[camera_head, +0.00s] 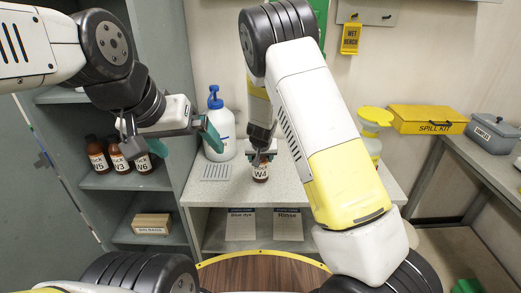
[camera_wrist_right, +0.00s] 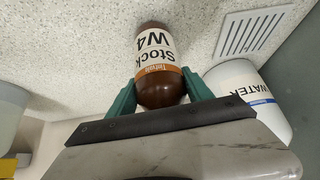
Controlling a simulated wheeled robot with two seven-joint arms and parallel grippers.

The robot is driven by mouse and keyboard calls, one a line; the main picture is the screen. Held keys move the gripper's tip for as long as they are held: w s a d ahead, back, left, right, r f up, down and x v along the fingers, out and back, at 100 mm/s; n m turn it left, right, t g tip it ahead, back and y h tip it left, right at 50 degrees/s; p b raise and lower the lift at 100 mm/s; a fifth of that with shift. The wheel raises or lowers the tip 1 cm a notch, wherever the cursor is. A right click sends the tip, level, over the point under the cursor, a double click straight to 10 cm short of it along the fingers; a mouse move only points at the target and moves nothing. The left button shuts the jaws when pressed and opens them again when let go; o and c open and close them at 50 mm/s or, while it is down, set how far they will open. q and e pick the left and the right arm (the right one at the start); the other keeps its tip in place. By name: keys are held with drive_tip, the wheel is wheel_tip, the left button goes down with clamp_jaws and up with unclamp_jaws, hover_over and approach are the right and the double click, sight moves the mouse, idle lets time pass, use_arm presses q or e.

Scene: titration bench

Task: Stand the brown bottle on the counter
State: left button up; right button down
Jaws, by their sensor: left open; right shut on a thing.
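The brown bottle (camera_head: 261,172), labelled Stock W4, is upright at the counter (camera_head: 230,188). It also shows upside down in the right wrist view (camera_wrist_right: 155,60). My right gripper (camera_head: 262,155) is shut on its upper part, with a green finger on each side. The base is at or just above the counter surface; I cannot tell whether it touches. My left gripper (camera_head: 172,142) is open and empty, in front of the shelf unit, left of the counter.
A white water bottle with a blue top (camera_head: 219,125) stands left of the brown bottle, beside a drain grille (camera_head: 216,172). Several brown bottles (camera_head: 120,158) stand on the left shelf. A yellow spill kit (camera_head: 428,119) is at the back right.

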drive_tip(key=shift+c, duration=2.1)
unclamp_jaws()
drive_tip(key=shift+f, duration=0.1)
drive_tip(key=s+d+r+g+y, duration=0.15)
drive_tip(key=s+d+r, duration=0.25)
drive_tip(key=s+r, duration=0.75)
drive_tip(key=s+d+r+y, duration=0.3)
drive_tip(key=s+r, duration=0.7)
drive_tip(key=r, duration=0.3)
drive_tip(key=s+d+r+h, duration=0.1)
drive_tip(key=s+d+r, duration=0.1)
drive_tip(key=s, duration=0.5)
drive_tip(key=s+d+r+t+h, duration=0.1)
drive_tip(key=s+d+r, duration=0.1)
drive_tip(key=s+d, duration=0.3)
drive_tip(key=shift+s+d+r, duration=0.15)
drive_tip(key=shift+s+r, duration=0.1)
drive_tip(key=shift+s, duration=0.95)
drive_tip(key=shift+h, duration=0.25)
